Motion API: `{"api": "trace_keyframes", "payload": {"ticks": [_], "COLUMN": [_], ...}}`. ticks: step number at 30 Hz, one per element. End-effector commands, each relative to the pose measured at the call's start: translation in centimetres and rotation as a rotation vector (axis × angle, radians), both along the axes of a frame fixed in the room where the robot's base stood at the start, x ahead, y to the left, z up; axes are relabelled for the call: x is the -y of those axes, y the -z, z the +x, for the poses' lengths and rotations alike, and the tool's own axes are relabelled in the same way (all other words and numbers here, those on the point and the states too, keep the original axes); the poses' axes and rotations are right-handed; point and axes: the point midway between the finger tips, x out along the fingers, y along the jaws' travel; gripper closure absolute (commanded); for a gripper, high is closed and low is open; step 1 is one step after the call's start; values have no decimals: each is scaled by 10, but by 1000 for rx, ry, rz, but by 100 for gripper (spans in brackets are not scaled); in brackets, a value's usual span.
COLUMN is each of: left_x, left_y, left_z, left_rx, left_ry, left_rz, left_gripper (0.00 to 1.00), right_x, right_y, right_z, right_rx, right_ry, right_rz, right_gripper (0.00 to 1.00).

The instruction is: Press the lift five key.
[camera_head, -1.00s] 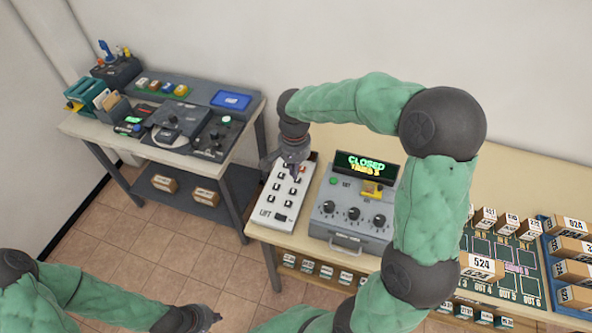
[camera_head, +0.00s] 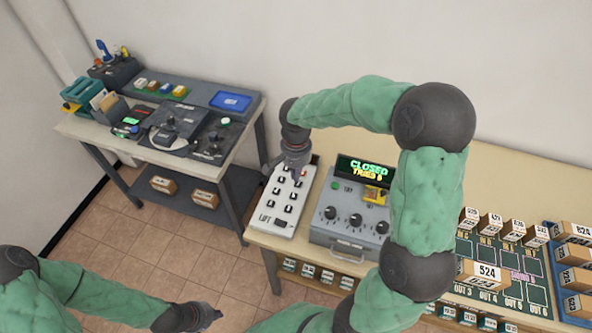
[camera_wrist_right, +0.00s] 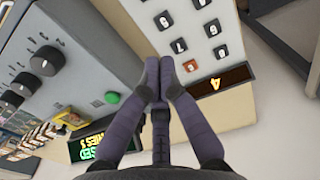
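The white lift panel (camera_head: 268,214) with dark square keys stands at the left end of the long table. In the right wrist view the panel (camera_wrist_right: 222,50) shows several dark keys, one key with a red mark (camera_wrist_right: 190,65), and a display (camera_wrist_right: 220,83) with an orange 4. My right gripper (camera_head: 284,170) is over the far end of the panel. In the right wrist view its fingers (camera_wrist_right: 159,62) are shut together and empty, in front of the panel's edge; contact cannot be told. The five key cannot be picked out. My left gripper (camera_head: 208,316) is low at the front, away from the tables.
A grey console (camera_head: 345,232) with knobs, a green button and a lit display (camera_head: 364,170) reading CLOSED stands right of the panel. Labelled boxes (camera_head: 485,271) lie further right. A second table (camera_head: 85,129) with devices stands at the left, with floor between.

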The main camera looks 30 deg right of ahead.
Motion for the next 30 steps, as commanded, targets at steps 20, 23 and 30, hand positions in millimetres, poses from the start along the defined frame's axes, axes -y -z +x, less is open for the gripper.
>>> {"api": "trace_keyframes", "payload": {"ticks": [20,23,30], "left_x": [0,0,0], "left_y": [22,22,22], "left_z": [0,0,0], "left_rx": [0,0,0], "left_ry": [0,0,0], "left_rz": [0,0,0], "left_gripper": [100,100,100], "right_x": [0,0,0], "right_y": [93,94,94], "right_z": [0,0,0], "right_rx": [0,0,0], "right_ry": [-1,-1,-1], "right_rz": [0,0,0], "right_gripper": [100,100,100]}}
